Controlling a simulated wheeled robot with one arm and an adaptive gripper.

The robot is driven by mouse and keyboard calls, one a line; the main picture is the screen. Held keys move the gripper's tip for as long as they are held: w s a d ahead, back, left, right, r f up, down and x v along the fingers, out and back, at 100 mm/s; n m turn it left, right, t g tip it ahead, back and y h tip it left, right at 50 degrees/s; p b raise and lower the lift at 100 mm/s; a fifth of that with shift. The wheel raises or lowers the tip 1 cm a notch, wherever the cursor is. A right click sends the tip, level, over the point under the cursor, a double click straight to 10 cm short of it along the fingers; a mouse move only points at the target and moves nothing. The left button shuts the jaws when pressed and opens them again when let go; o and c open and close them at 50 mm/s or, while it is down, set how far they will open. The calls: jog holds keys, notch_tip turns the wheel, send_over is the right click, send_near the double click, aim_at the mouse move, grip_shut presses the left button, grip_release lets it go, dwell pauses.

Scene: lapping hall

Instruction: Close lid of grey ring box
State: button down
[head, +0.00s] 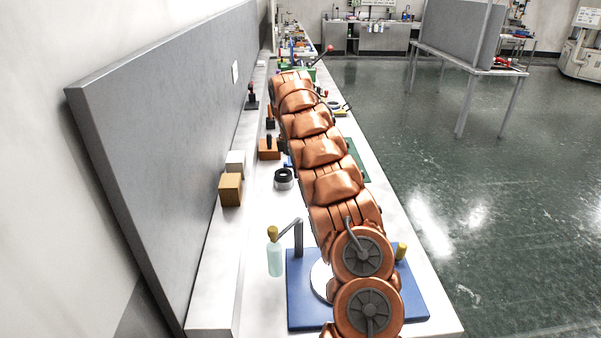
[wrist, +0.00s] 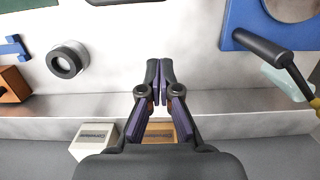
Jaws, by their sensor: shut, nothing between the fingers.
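A small light grey box (head: 235,163) stands on the raised ledge along the left panel in the head view. It also shows in the wrist view (wrist: 88,146), with dark lettering on it. I take it for the grey ring box; I cannot tell how its lid stands. A tan box (head: 230,190) stands next to it, nearer in the head view; in the wrist view the tan box (wrist: 159,133) is partly hidden behind my fingers. My gripper (wrist: 158,64) is shut and empty, apart from the grey box. In the head view my arm hides it.
A dark ring-shaped part (head: 283,179) sits on the bench. An orange block (head: 269,149) stands farther back. The grey panel (head: 170,110) borders the ledge on the left.

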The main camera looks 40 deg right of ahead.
jog(key=s+d+f+p, duration=0.3)
jog(key=f+p, duration=0.1)
jog(key=f, duration=0.2)
jog(key=shift+d+f+p, duration=0.3)
jog(key=shift+f, duration=0.1)
jog(key=shift+s+d, duration=0.1)
dwell(0.6)
